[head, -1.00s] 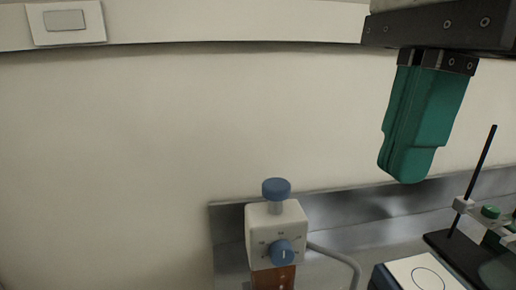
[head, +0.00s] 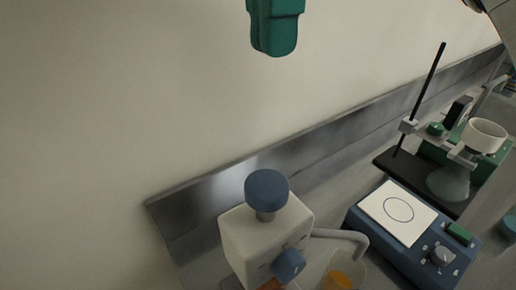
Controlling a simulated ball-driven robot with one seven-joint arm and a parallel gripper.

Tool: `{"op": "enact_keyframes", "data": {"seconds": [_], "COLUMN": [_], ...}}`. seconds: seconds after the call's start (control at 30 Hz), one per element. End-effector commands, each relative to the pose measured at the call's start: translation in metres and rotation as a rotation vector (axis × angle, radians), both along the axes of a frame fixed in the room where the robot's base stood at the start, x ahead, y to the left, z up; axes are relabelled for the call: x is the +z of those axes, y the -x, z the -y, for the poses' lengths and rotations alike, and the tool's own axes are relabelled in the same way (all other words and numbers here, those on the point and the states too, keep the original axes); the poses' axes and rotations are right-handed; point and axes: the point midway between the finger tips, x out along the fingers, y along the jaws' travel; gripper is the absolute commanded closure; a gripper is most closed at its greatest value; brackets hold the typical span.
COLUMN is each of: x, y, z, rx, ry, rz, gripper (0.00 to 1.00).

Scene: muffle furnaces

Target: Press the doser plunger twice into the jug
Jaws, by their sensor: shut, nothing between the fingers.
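The doser (head: 264,240) is a white box with a blue knob on its front face. Its blue plunger (head: 267,189) stands up from the top on a short pale stem. A grey spout (head: 340,233) bends from the doser's right side down over a clear jug (head: 346,270). The jug holds something orange and is cut off by the bottom edge. My gripper (head: 273,48) has green fingers, shut and empty. It shows at the top of the view, above the plunger in the picture and apart from it.
A blue hotplate-like device (head: 408,234) with a white top stands right of the jug. Behind it are a stand with a dark rod (head: 430,92), a glass flask (head: 448,183) and a white bowl (head: 484,135). A metal strip (head: 225,187) runs along the wall.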

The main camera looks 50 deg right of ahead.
Motion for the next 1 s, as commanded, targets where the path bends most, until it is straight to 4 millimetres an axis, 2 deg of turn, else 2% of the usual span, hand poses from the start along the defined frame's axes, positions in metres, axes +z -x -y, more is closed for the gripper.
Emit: {"op": "enact_keyframes", "data": {"seconds": [0.23,0.37,0.8,1.0], "x": [-0.003,-0.016,-0.098,-0.126], "y": [0.000,0.000,0.001,0.000], "z": [0.000,0.000,0.000,0.000], "rx": [0.000,0.000,0.002,0.001], "ry": [0.000,-0.001,-0.001,-0.002], "rz": [-0.001,-0.002,-0.002,-0.002], "gripper": [1.00,1.00,1.00,1.00]}}
